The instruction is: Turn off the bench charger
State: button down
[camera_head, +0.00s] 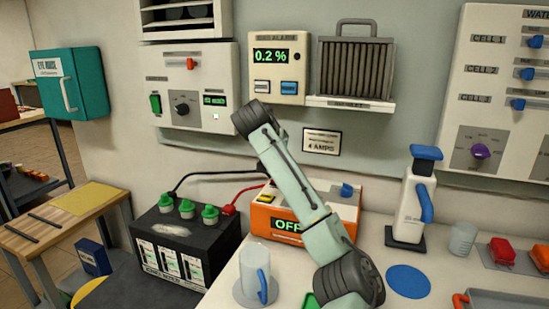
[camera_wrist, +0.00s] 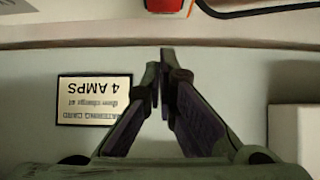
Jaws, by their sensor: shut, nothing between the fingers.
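The bench charger (camera_head: 274,209) is an orange box with a light top panel, standing against the wall behind my arm. Its front display reads OFF. A yellow switch (camera_head: 267,197) is on its left and a blue knob (camera_head: 347,189) on its right; my arm hides the middle. My gripper (camera_wrist: 161,62) is shut and empty in the wrist view, apart from the orange part. I cannot make out its fingers in the head view.
A black battery (camera_head: 186,245) with green caps stands left, with black and red cables to the charger.

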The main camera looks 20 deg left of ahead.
jog(key=w+r+b+v, duration=0.1)
jog(key=b+v, duration=0.1)
jog(key=v, duration=0.7)
jog(key=shift+r, duration=0.3)
jog(key=shift+w, duration=0.15)
